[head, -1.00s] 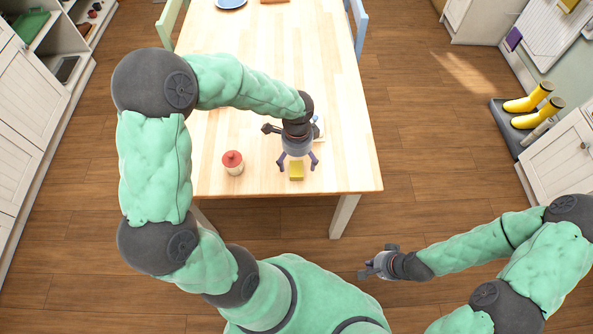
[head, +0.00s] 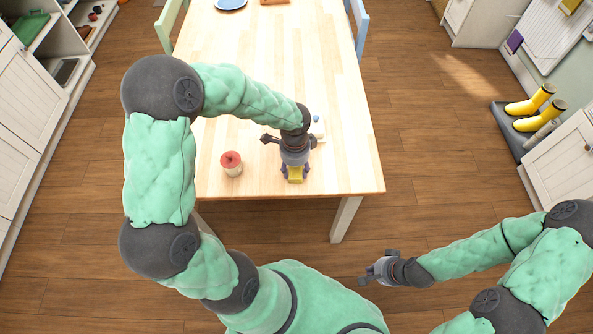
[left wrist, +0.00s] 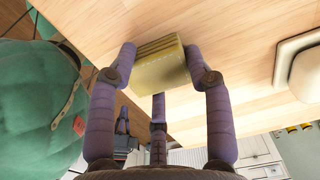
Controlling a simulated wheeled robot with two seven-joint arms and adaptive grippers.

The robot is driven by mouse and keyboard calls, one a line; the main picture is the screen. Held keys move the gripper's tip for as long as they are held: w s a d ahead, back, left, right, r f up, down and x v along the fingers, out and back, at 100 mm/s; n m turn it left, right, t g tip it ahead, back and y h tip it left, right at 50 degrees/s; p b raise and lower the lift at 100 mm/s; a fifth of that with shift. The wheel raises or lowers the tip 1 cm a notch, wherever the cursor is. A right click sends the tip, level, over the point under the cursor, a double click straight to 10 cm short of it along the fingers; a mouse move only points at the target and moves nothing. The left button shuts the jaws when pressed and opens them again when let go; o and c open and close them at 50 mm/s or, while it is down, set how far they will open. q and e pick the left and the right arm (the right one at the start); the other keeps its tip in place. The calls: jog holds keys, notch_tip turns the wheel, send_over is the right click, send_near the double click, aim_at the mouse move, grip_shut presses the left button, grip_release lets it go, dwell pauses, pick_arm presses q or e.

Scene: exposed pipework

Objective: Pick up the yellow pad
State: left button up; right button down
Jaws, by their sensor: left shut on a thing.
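The yellow pad (head: 295,174) is near the front edge of the wooden table. My left gripper (head: 295,170) is shut on it, with its purple fingers at the pad's sides. In the left wrist view the pad (left wrist: 160,62) sits between the fingertips of the left gripper (left wrist: 163,65), with the table surface close behind it. I cannot tell whether the pad is touching the table. My right gripper (head: 372,272) is out over the floor in front of the table, away from the pad; its finger opening is too small to judge.
A jar with a red lid (head: 231,163) stands on the table left of the left gripper. A white object (head: 317,128) is partly hidden behind the left wrist. A blue plate (head: 230,4) lies at the far end. The table's middle (head: 270,60) is clear.

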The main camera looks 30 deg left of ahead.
pick_arm(q)
jog(key=shift+r, duration=0.4)
notch_tip(320, 180, up, 2)
jog(key=shift+r+p, duration=0.1)
jog(key=shift+p, duration=0.6)
jog(key=s+d+r+p, duration=0.5)
jog(key=s+d+r, duration=0.2)
jog(key=s+r, duration=0.3)
jog(key=shift+s+d+p, duration=0.2)
jog(key=shift+s+p, duration=0.2)
jog(key=shift+s, duration=0.6)
jog(key=shift+o, duration=0.3)
